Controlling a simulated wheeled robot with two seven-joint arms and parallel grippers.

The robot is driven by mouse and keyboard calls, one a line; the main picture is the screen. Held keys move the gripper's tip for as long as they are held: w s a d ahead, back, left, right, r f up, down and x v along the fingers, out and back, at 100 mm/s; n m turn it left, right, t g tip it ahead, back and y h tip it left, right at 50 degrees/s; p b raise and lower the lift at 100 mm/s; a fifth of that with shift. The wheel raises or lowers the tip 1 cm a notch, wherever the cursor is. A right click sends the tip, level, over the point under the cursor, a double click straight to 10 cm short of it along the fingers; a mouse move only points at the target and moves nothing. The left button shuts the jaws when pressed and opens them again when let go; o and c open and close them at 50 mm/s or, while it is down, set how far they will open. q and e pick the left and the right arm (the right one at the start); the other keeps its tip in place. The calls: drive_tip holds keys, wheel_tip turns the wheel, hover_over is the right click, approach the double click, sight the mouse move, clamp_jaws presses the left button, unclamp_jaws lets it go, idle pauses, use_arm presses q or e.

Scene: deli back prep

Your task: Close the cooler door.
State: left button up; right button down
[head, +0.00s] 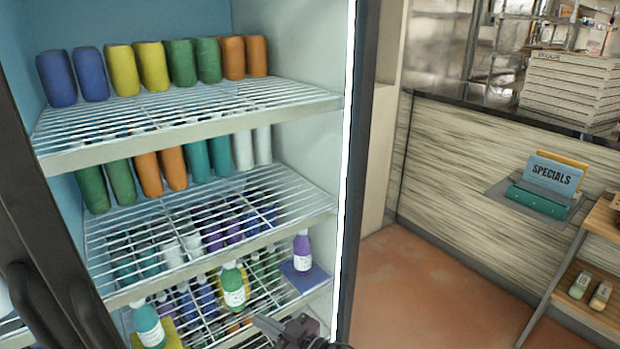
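The cooler (360,170) stands open in front of me, its shelves uncovered, with a dark right frame edge and a bright strip along it. A dark door frame (35,220) with a handle (40,305) runs down the left edge. I cannot tell whether it is the open door or a neighbouring one. My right gripper (285,328) shows at the bottom edge, in front of the lower shelves. It is partly cut off, and its finger opening is unclear. No contact with a door shows. My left gripper is not in view.
Wire shelves (190,115) hold rows of coloured cans and bottles, including a green bottle (233,288) low in front. To the right are open reddish floor (430,290), a counter with a specials sign (553,173), and a wooden rack (590,285).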

sight(251, 314)
drive_tip(key=shift+b+x, duration=1.25)
drive_tip(key=shift+x, duration=1)
drive_tip(key=shift+s+d, duration=0.1)
drive_tip(key=shift+d, duration=0.05)
drive_tip(key=p+v, duration=0.3)
drive_tip(key=v, duration=0.2)
